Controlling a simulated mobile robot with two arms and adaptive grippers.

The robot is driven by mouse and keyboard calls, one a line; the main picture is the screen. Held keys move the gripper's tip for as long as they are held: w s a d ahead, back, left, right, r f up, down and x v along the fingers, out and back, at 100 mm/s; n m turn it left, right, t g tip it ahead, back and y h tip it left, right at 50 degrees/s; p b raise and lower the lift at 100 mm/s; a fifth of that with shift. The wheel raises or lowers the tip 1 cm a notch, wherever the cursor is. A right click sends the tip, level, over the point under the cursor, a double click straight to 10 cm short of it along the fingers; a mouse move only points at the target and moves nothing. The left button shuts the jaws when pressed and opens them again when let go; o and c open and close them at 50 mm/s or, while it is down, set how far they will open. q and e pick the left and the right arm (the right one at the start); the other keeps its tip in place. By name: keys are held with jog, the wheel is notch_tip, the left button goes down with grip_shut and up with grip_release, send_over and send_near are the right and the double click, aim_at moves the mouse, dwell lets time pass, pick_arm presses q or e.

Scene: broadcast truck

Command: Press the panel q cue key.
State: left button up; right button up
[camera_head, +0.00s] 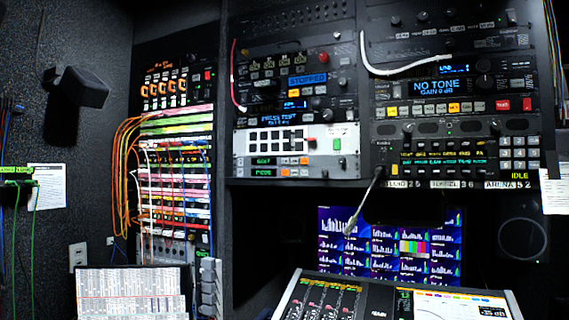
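Neither of my grippers is in view. I cannot read any key marked as the panel q cue key. Candidate key panels stand in the racks. A wide panel (441,151) at the lower right has rows of small lit keys and a gooseneck (365,197) hanging from its left end. A white panel (277,141) with dark square keys is to the left. Nothing touches any of these panels.
A monitor (390,245) with bar graphs sits below the racks, behind a sloped mixing console (395,297). A patch bay (175,180) with many coloured cables is at left. A black fixture (77,92) juts from the left wall. A white cable (400,70) loops across the right rack.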

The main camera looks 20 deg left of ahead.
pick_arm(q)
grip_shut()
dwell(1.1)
